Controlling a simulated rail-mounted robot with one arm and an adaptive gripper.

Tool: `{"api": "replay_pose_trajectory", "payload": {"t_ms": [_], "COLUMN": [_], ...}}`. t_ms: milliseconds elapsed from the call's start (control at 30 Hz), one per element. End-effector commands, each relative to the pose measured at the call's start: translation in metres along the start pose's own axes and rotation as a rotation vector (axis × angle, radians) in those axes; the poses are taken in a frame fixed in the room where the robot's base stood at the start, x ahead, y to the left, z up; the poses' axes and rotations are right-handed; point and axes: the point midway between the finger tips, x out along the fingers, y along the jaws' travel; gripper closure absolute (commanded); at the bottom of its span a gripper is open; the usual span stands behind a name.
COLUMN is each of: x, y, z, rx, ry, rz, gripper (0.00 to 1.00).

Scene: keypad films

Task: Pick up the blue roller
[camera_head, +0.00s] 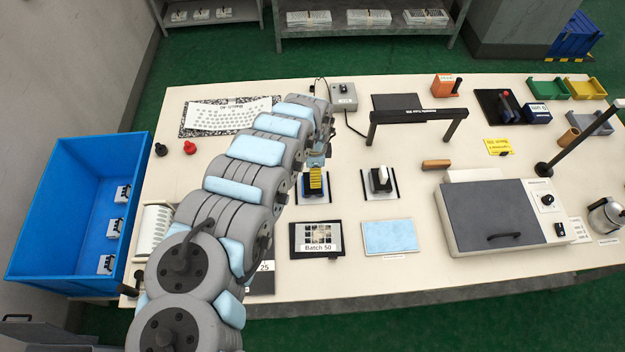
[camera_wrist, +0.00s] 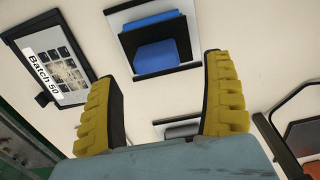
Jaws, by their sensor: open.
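The blue roller (camera_wrist: 155,47) shows in the wrist view as a blue and dark block on a white plate with black strips. It lies beyond my fingertips, roughly between their lines, and does not touch them. My gripper (camera_wrist: 163,68) is open and empty, with a yellow ribbed finger on each side. A white and black roller (camera_head: 381,179) stands on the right plate.
The Batch 50 screen (camera_head: 316,240) and a light blue mat (camera_head: 390,237) lie in front of the plates. A black bridge-like frame (camera_head: 417,115) stands behind, right. A grey lidded machine (camera_head: 497,215) is to the right. A blue bin (camera_head: 75,210) is at left.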

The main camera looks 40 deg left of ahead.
Motion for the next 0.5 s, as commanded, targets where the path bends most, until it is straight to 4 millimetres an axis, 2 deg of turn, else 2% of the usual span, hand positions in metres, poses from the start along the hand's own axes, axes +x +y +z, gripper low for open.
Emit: {"api": "replay_pose_trajectory", "payload": {"t_ms": [233, 500], "x": [0.007, 0.026], "y": [0.001, 0.002], "z": [-0.001, 0.003], "rx": [0.000, 0.001], "ry": [0.002, 0.002], "rz": [0.002, 0.001], "gripper": [0.17, 0.17]}}
